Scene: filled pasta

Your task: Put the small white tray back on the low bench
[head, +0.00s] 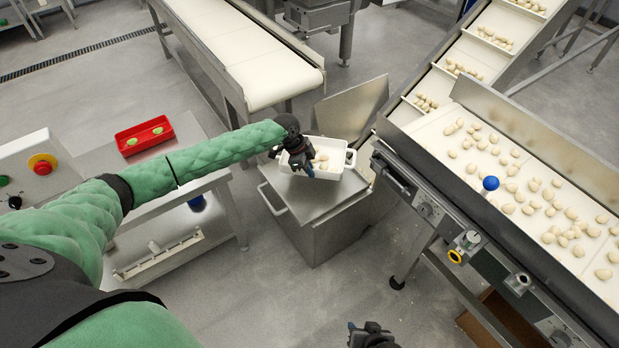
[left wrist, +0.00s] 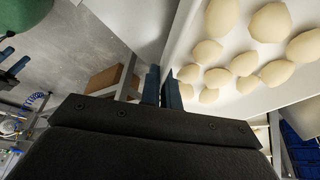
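The small white tray (head: 340,172) with several pale pasta pieces in it is in the head view, above a steel bin. My left gripper (head: 306,165) is shut on the tray's near-left wall. In the left wrist view its two fingers (left wrist: 162,88) are close together at the wall of the tray (left wrist: 180,38), and pasta pieces lie inside. The low bench (head: 205,150) is the steel table at left, apart from the tray. My right gripper (head: 371,335) is at the bottom edge, partly cut off; its fingers are unclear.
A red tray (head: 144,136) with green items lies on the bench's far part. A pasta conveyor (head: 440,130) stands right.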

